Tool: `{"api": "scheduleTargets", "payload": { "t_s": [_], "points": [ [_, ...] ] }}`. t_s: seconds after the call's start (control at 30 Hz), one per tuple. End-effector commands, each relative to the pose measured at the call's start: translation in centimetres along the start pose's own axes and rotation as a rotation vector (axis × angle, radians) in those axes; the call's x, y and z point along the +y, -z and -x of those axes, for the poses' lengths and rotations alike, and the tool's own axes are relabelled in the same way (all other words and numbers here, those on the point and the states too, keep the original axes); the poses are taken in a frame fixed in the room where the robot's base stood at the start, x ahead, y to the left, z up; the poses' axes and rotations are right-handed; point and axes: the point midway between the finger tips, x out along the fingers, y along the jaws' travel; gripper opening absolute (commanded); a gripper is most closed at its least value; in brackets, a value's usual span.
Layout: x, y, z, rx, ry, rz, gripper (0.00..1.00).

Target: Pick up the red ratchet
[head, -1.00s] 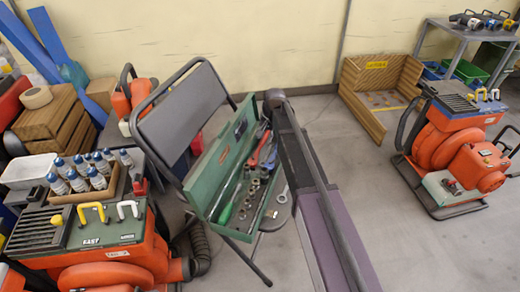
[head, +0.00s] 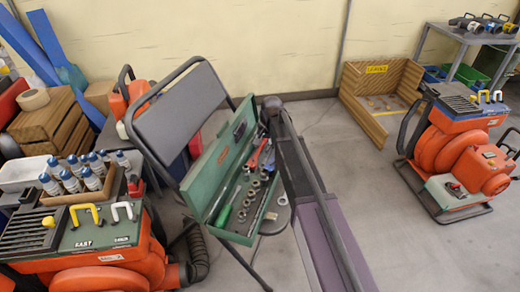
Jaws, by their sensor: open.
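The red ratchet is probably the red-handled tool (head: 257,153) in the open green toolbox (head: 205,190). It lies toward the box's far right part, close to my arm in the picture. Its far end and exact shape are too small to tell. The toolbox sits tilted in the picture on the seat of a dark folding chair, with its lid raised on the left. My arm runs along the right of the box. My gripper does not show.
Sockets (head: 250,195) and a green-handled screwdriver (head: 223,214) lie in the box. The chair's backrest (head: 185,112) rises behind it. Orange machines stand at left (head: 105,277) and right (head: 450,150). A wooden bay (head: 362,105) is at the back. Floor right of my arm is clear.

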Motion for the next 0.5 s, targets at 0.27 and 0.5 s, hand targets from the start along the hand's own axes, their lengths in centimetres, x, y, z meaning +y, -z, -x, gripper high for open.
{"api": "scheduleTargets", "payload": {
  "t_s": [0.27, 0.5],
  "points": [
    [0.01, 0.01, 0.0, 0.0, 0.0, 0.0, 0.22],
    [0.0, 0.0, 0.0, 0.0, 0.0, 0.0, 0.0]
  ]
}}
